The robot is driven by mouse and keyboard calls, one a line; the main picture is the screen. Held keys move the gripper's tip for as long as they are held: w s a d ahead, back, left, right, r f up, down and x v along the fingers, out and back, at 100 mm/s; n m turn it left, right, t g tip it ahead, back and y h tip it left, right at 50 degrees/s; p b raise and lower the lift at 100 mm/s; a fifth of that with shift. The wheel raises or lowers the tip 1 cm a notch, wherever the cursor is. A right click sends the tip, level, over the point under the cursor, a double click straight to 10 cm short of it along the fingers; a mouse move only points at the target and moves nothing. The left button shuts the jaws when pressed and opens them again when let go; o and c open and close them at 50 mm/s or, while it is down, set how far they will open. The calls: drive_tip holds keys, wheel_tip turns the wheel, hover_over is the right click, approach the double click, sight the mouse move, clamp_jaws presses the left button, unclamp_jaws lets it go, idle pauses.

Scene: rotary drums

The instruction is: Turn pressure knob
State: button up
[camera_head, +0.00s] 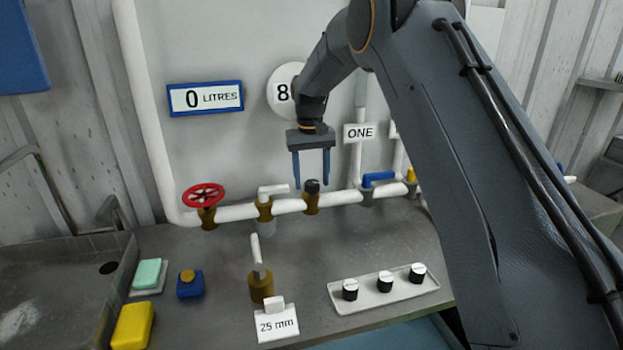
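A small black knob (312,187) sits upright on a brass fitting (311,203) on the white horizontal pipe. It is probably the pressure knob; no label on it can be read. My gripper (311,183) points down with its two blue fingers apart and nothing held. The fingertips show to the left and right of the knob, at about the height of its top. A gap shows on both sides, and I cannot tell whether the fingers are level with it in depth.
On the pipe are a red handwheel (204,194) to the left, a white-handled valve (265,207) and a blue lever (378,178) to the right. In front are a tray of black knobs (362,302), a brass piece (261,286) and a "25 mm" card (277,324).

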sight(311, 183)
drive_tip(key=shift+r, duration=0.1)
wheel_tip(311, 183, up, 8)
drive_tip(key=b, duration=0.3)
drive_tip(key=shift+a+f, duration=0.1)
drive_tip(key=shift+f, duration=0.1)
drive_tip(key=shift+m+t, duration=0.7)
drive_tip(key=shift+m, duration=0.2)
drive_tip(key=s+d+f, duration=0.5)
drive_tip(key=s, duration=0.6)
drive_tip(key=s+d+f+b, duration=0.1)
drive_tip(key=s+d+f, duration=0.3)
drive_tip(key=s, duration=0.8)
drive_tip(key=s+d+f+b, duration=0.1)
drive_tip(key=s+d+f, duration=0.4)
drive_tip(key=s, duration=0.6)
drive_tip(key=shift+s+d+f, duration=0.1)
drive_tip(key=shift+d+f, duration=0.05)
drive_tip(key=shift+f, duration=0.25)
drive_tip(key=shift+s+d+f, duration=0.1)
drive_tip(key=shift+d+f, duration=0.05)
drive_tip(key=shift+f, duration=0.25)
drive_tip(key=shift+s+f, duration=0.15)
drive_tip(key=shift+s, duration=0.3)
